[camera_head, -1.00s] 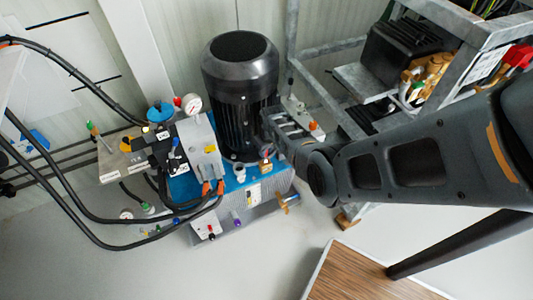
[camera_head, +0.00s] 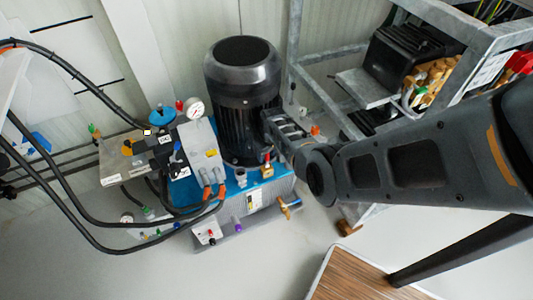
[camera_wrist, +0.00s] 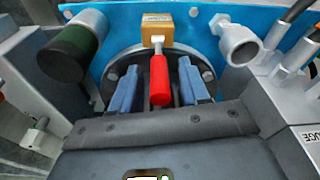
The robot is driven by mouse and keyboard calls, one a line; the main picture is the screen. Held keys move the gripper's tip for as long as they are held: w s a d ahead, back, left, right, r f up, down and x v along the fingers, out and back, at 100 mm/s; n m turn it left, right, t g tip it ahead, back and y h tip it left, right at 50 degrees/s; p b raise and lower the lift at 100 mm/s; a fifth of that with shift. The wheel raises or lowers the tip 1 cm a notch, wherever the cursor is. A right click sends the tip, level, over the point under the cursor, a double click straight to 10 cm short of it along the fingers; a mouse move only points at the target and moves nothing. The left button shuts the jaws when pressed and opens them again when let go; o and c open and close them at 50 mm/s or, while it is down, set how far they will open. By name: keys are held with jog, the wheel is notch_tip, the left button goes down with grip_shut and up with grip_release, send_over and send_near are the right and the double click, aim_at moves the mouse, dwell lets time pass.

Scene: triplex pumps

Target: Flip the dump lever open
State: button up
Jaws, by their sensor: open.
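A small lever with a red handle (camera_wrist: 159,80) sits on a brass block (camera_wrist: 157,32) on the blue top of the pump unit in the wrist view. The same small brass fitting (camera_head: 267,171) shows in the head view, beside the foot of the black motor. My gripper (camera_wrist: 159,66) is open, with one finger on each side of the red handle. Gaps show between the handle and both fingers. In the head view my gripper (camera_head: 280,130) is right beside the motor, and its fingertips are hard to make out.
The black motor (camera_head: 242,100) stands close to my gripper. A dark green cylinder (camera_wrist: 68,52) and a grey round fitting (camera_wrist: 238,42) flank the lever. A pressure gauge (camera_head: 194,107) and black hoses (camera_head: 80,215) are left. A metal rack (camera_head: 325,95) stands right.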

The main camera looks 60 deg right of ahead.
jog(key=shift+r, duration=0.1)
jog(key=r+p, duration=0.1)
jog(key=r, duration=0.1)
jog(key=r+p, duration=0.1)
jog(key=r, duration=0.2)
jog(key=s+r+p, duration=0.1)
jog(key=r, duration=0.1)
jog(key=shift+a+r, duration=0.25)
jog(key=shift+s, duration=0.1)
dwell(0.3)
jog(key=s+a+r+n+t+h, duration=0.35)
jog(key=s+a+t, duration=0.35)
jog(key=s+a, duration=1.1)
jog(key=s+a+r+t+y, duration=0.1)
jog(key=s+a+r, duration=0.3)
jog(key=r, duration=0.6)
jog(key=s+a+r+t+y, duration=0.1)
jog(key=s+a+r+t, duration=0.2)
jog(key=r, duration=0.7)
jog(key=s+a+r+n+t+y, duration=0.1)
jog(key=s+a+r, duration=0.4)
jog(key=r, duration=0.5)
jog(key=shift+s+a+r+t+y, duration=0.25)
jog(key=shift+s+r+t+y, duration=0.15)
jog(key=shift+t+y, duration=0.25)
